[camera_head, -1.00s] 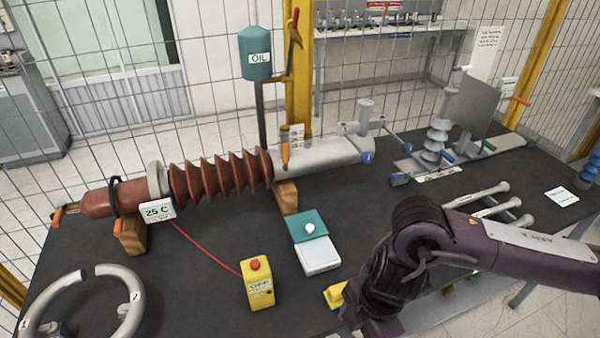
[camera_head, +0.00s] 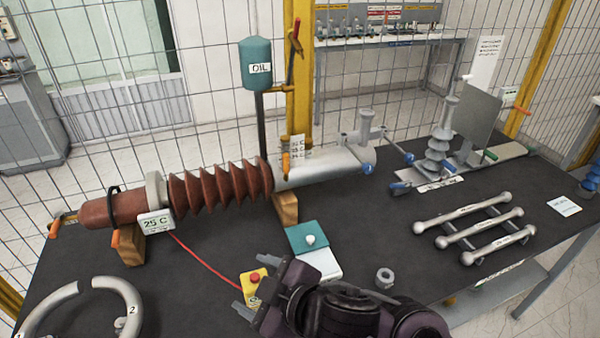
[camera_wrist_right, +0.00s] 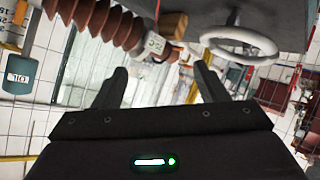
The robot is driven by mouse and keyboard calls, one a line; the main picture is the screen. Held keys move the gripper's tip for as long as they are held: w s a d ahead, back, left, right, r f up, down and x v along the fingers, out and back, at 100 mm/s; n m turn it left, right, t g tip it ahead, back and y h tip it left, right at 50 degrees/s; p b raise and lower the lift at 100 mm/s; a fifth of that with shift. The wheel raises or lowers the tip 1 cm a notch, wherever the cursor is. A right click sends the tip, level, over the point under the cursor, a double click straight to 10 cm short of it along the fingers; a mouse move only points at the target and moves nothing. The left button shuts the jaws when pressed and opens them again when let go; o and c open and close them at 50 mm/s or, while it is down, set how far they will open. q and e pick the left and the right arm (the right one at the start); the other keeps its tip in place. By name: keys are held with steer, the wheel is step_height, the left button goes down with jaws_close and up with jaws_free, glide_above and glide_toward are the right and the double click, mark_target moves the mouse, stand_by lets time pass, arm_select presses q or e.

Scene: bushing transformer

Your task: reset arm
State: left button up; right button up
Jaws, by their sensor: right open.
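My right gripper (camera_head: 240,298) is low in the head view, above the front middle of the table. Its fingers point left, and it overlaps the lower part of the yellow push-button box (camera_head: 253,281). In the right wrist view the two fingers (camera_wrist_right: 163,75) stand apart with nothing between them. The wrist view is tilted and shows the ribbed brown bushing (camera_wrist_right: 100,22) and the grey ring (camera_wrist_right: 238,45) beyond the fingers. My left gripper is in neither view.
The brown bushing (camera_head: 220,188) lies on wooden blocks across the black table (camera_head: 200,285). A split grey ring (camera_head: 132,305) is at the front left. A teal-and-white box (camera_head: 318,264), a grey nut (camera_head: 385,278) and silver bars (camera_head: 465,232) lie to the right. A wire fence stands behind.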

steer(key=w+d+f+m+t+h, duration=0.1)
steer(key=w+d+f+m+h, duration=0.2)
steer(key=d+m, duration=0.4)
steer(key=s+d+f+m+g+h, duration=0.3)
steer(key=s+d+f, duration=0.25)
steer(key=d, duration=0.45)
steer(key=s+d+f+m+g+h, duration=0.3)
steer(key=s+d+f+m, duration=0.15)
steer(key=d+f, duration=0.4)
steer(key=s+d+f+n+b, duration=0.1)
steer(key=s+f+b, duration=0.15)
steer(key=f, duration=2.85)
steer(key=s+d+f+g+b, duration=0.1)
steer(key=s+f, duration=0.8)
steer(key=s, duration=0.1)
steer(key=s+d+f+g, duration=0.1)
steer(key=s+d+f, duration=0.1)
steer(key=s+f, duration=0.7)
steer(key=shift+s+d+f+b, duration=0.25)
steer(key=shift+s+f+b, duration=0.1)
steer(key=shift+s, duration=0.1)
steer(key=shift+n, duration=0.25)
